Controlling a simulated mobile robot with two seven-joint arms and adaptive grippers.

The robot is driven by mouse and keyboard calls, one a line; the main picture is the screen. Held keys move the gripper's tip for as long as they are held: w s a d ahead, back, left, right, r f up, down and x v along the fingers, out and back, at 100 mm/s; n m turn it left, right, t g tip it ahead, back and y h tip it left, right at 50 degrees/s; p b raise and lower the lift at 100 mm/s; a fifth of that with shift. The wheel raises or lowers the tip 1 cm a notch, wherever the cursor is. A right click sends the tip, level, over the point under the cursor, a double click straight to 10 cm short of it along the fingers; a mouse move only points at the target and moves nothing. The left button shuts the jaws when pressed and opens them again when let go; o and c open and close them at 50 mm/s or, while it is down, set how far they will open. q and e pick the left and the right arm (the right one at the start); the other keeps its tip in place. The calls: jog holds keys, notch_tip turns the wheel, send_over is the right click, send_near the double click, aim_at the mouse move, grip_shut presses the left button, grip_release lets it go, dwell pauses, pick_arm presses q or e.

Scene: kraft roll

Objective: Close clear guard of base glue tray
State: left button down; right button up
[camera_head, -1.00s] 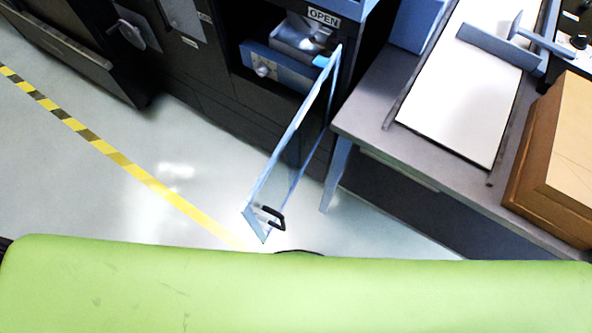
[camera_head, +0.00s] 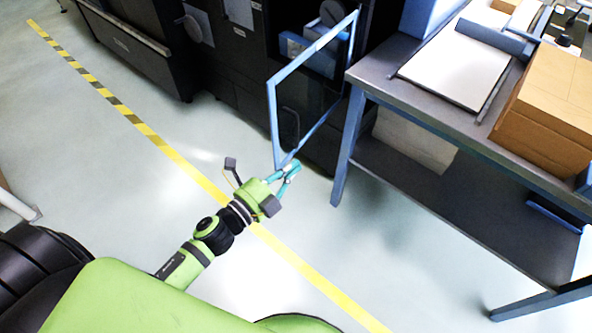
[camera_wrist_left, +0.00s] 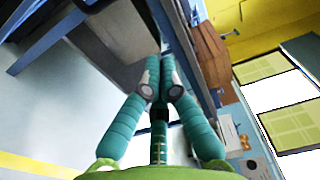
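The clear guard (camera_head: 272,115), a pane in a light blue frame, stands swung out from the dark machine. The blue-fronted glue tray (camera_head: 292,45) shows in its recess, partly behind the guard. My left gripper (camera_head: 295,168) is at the guard's lower outer corner. My right gripper is not in view.
A grey table (camera_head: 375,80) stands just right of the guard, with a white board (camera_head: 455,65) and a cardboard box (camera_head: 550,100) on it. The floor left of the guard is clear, crossed by yellow-black tape (camera_head: 180,160).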

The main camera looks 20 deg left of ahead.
pick_arm(q)
jog(key=w+p, duration=0.1)
jog(key=w, duration=0.7)
jog(key=shift+w+a, duration=0.25)
jog(key=shift+a, duration=0.15)
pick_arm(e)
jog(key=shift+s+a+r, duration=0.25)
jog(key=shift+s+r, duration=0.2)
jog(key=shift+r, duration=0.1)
pick_arm(q)
jog(key=shift+a, duration=0.1)
